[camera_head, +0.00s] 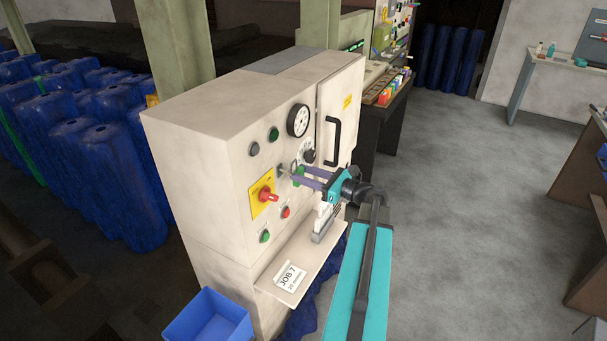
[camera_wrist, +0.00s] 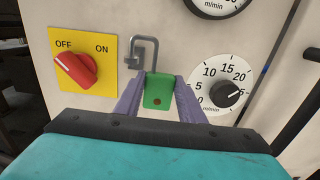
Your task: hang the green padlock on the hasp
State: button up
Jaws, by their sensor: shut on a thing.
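The green padlock (camera_wrist: 158,92) is held upright between the two purple fingers of my gripper (camera_wrist: 158,84), with a dark keyhole spot low on its face. Its grey shackle (camera_wrist: 146,40) stands above the body, bent over to the left. A small grey metal piece, apparently the hasp (camera_wrist: 132,64), is at the shackle's left leg; I cannot tell whether the leg passes through it. In the head view my gripper (camera_head: 299,178) is close to the machine's front with the padlock (camera_head: 299,173), and the hasp (camera_head: 283,173) is just left of it.
A red switch (camera_wrist: 75,70) on a yellow plate is left of the padlock. A dial (camera_wrist: 222,84) is close on the right. On the cream machine (camera_head: 190,150), a shelf (camera_head: 310,262) juts out below and a black door handle (camera_head: 332,140) stands out to the right.

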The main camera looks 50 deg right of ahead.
jog(key=shift+f+b, duration=0.6)
jog(key=shift+f, duration=0.55)
jog(key=o, duration=1.3)
jog(key=shift+s, duration=0.1)
jog(key=b+v, duration=0.4)
jog(key=v, duration=0.9)
jog(key=shift+s, duration=0.4)
jog(key=shift+s, duration=0.1)
